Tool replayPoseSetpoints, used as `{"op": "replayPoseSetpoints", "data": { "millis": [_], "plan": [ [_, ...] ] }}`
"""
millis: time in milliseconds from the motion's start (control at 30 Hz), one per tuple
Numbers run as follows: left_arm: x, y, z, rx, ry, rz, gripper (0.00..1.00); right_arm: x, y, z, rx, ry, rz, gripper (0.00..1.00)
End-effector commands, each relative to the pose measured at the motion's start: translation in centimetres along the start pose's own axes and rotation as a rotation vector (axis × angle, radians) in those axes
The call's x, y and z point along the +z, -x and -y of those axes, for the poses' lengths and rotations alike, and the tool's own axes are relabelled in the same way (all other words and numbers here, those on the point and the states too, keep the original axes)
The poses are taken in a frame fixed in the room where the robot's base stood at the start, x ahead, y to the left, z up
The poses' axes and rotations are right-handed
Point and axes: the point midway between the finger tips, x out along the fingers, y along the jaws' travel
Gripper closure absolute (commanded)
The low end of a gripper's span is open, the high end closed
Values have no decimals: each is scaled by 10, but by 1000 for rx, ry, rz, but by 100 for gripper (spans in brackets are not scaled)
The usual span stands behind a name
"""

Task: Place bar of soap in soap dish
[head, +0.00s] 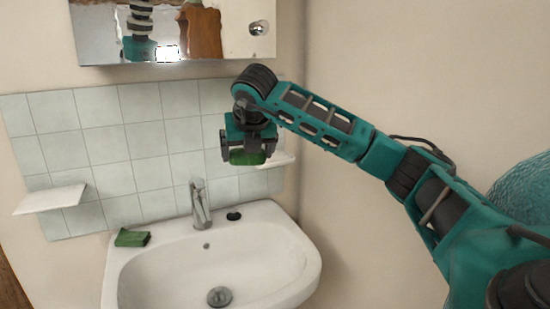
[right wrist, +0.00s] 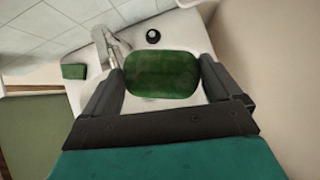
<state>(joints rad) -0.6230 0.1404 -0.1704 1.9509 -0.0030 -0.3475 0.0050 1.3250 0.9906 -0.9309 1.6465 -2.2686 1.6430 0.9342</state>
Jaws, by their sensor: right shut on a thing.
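A green rounded bar of soap (head: 247,158) is held between the fingers of my right gripper (head: 246,153), raised above the back right part of the sink. In the right wrist view the soap (right wrist: 162,75) fills the gap between both fingers of the gripper (right wrist: 163,80). No dish is clearly recognisable as the soap dish. A white ledge (head: 283,160) on the tiled wall is partly hidden behind my right gripper. Another white ledge (head: 50,199) is on the wall at the left. My left gripper is not in view.
The white sink (head: 292,258) has a chrome tap (head: 200,204) at its back. A green block (head: 131,238) lies on its left rim, and a small dark round thing (head: 233,215) is right of the tap. A mirrored cabinet (head: 93,35) hangs above.

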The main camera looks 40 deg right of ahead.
Motion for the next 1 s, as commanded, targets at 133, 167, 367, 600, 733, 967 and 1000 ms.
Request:
{"op": "replayPoseSetpoints", "data": {
  "millis": [133, 167, 367, 600, 733, 967, 1000],
  "plan": [
    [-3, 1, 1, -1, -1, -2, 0, 9, -5, 6, -1, -6, 0, 46],
    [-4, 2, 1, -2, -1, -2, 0, 12, -8, 9, -3, -6, -1, 46],
    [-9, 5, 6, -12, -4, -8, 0, 43, -32, 31, -3, -8, -1, 46],
    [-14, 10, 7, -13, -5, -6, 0, 75, -57, 51, -1, -5, -1, 46],
    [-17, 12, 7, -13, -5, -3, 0, 90, -68, 61, -1, -5, -1, 46],
    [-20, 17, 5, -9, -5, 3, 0, 111, -85, 75, 1, -4, 0, 46],
    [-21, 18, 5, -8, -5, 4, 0, 114, -88, 77, 0, -5, -1, 46]
  ]
}}
